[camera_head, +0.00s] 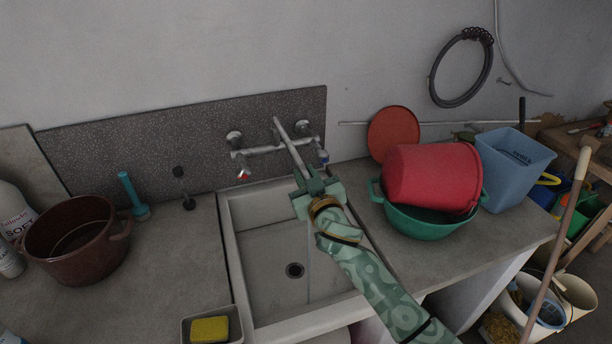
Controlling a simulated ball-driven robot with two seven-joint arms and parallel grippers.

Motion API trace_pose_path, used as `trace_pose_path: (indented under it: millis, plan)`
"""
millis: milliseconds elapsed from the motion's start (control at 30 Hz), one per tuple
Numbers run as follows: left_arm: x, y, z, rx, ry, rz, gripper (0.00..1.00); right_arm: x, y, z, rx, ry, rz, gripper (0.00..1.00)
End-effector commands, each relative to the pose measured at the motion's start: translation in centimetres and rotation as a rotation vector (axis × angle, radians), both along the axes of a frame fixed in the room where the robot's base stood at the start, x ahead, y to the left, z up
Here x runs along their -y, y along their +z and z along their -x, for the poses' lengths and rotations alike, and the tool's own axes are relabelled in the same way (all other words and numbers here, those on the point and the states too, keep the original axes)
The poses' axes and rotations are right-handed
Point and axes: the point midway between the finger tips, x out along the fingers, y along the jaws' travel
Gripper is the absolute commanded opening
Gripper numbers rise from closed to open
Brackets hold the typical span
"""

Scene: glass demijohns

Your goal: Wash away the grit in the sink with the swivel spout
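The white sink (232,262) is set in the counter, with a dark round drain (294,270) in its floor. I cannot make out grit on its floor. The grey metal swivel spout (290,144) on the wall tap slants down over the sink, toward the viewer. My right gripper (308,175) is at the spout's lower end, its green fingers close on either side of it; they appear shut on it. My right gripper and arm hide the spout's tip and part of the sink. A faint vertical line shows below; I cannot tell whether it is water. My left gripper is not in view.
The tap has a red-marked handle (243,175) and a blue-marked one (323,157). A brown pot (75,245) stands left. A yellow sponge (209,330) lies in a dish at the front. A red bucket (430,178) lies in a green basin (420,222), beside a blue bin (512,170).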

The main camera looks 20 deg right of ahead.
Motion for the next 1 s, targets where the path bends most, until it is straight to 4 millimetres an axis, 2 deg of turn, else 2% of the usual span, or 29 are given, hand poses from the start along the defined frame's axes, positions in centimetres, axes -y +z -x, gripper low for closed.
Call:
trace_pose_path:
  millis: [267, 367, 500, 700, 833, 1000]
  plan:
    - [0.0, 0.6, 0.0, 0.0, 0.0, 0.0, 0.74, 0.7, 0.1, -0.1, -0.001, 0.023, 0.006, 0.0]
    - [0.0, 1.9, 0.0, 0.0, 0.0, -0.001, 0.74, 2.5, 0.2, -0.4, -0.004, 0.084, 0.013, 0.0]
    - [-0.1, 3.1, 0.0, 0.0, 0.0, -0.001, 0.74, 6.0, 0.2, -1.0, -0.002, 0.205, 0.017, 0.0]
    - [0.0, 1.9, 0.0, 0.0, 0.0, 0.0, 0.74, 10.4, -0.3, -2.6, 0.003, 0.364, 0.014, 0.0]
    - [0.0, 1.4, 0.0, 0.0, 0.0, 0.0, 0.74, 11.9, -0.3, -2.9, -0.001, 0.411, 0.007, 0.0]
    - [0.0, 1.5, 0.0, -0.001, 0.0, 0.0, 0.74, 12.3, -0.1, -3.0, -0.001, 0.422, 0.003, 0.0]
